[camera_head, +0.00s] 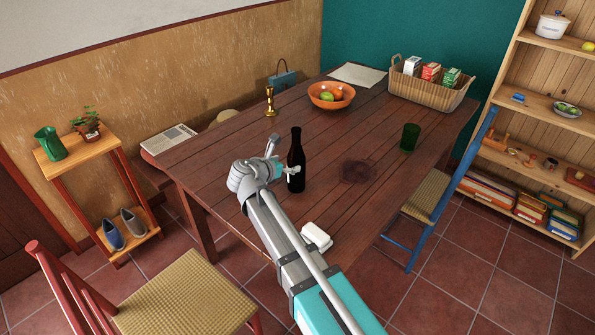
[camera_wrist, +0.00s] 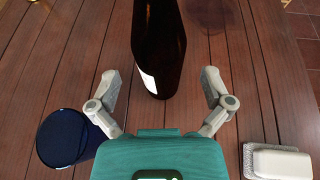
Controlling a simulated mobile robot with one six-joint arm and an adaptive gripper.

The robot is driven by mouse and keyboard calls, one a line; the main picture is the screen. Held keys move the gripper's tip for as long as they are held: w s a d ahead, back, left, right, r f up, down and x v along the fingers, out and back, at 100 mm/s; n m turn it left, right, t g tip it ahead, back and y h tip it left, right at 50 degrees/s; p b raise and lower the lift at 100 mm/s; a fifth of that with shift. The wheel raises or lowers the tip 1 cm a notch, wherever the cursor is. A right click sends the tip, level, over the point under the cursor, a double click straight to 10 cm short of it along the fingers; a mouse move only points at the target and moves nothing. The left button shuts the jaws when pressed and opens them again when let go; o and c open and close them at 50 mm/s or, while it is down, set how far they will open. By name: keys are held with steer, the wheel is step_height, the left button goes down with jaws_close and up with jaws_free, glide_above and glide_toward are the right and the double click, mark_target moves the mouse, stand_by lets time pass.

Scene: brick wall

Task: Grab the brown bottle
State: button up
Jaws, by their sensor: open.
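The dark brown bottle (camera_head: 296,160) stands upright on the wooden table (camera_head: 225,155), with a pale label patch low on one side. It also shows in the wrist view (camera_wrist: 160,45), upper middle, its top cut off by the frame. My gripper (camera_head: 284,160) is beside the bottle at its near left in the head view. In the wrist view my gripper (camera_wrist: 160,80) is open, one finger on each side of the bottle's lower part, with gaps on both sides. I see no contact.
A dark blue cup (camera_wrist: 65,138) stands by my left finger. A white block on a dish (camera_head: 316,236) lies at the near edge. A green cup (camera_head: 409,137), orange fruit bowl (camera_head: 324,101), brass candlestick (camera_head: 270,102) and basket (camera_head: 428,92) stand farther off. A blue chair (camera_head: 428,205) borders the right.

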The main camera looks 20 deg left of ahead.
mark_target(291, 160)
stand_by(0.3)
steer(key=shift+b+x, duration=0.85)
steer(key=shift+x, duration=1.8)
steer(key=shift+r, duration=0.2)
steer(key=c, duration=1.1)
steer(key=shift+r, duration=0.1)
